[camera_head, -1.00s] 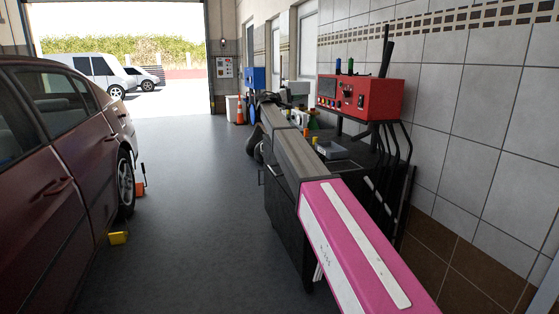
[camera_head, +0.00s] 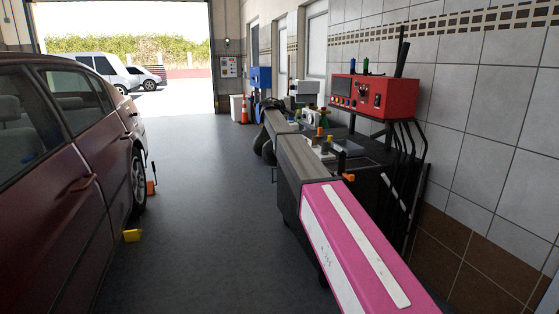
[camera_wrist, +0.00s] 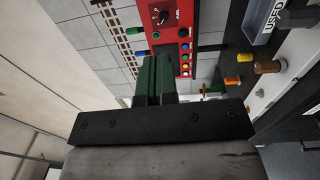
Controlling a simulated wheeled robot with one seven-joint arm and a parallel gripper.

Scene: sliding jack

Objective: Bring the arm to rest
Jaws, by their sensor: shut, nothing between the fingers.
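My arm (camera_head: 345,245) stretches forward in the head view, pink nearest me and grey farther out, along the front of the workbench. My gripper (camera_wrist: 152,62) shows in the wrist view as two dark green fingers close together beyond a black bar. It is shut and holds nothing. Its fingers appear in front of the red control box; I cannot tell the distance. In the head view the gripper cannot be made out clearly at the arm's far end.
A dark red car (camera_head: 75,190) stands at left. A yellow block (camera_head: 132,235) and an orange item (camera_head: 151,187) with an upright handle are beside it. The red control box (camera_head: 375,95) stands over the cluttered bench at right. An orange cone (camera_head: 244,112) stands farther back. The middle floor is clear.

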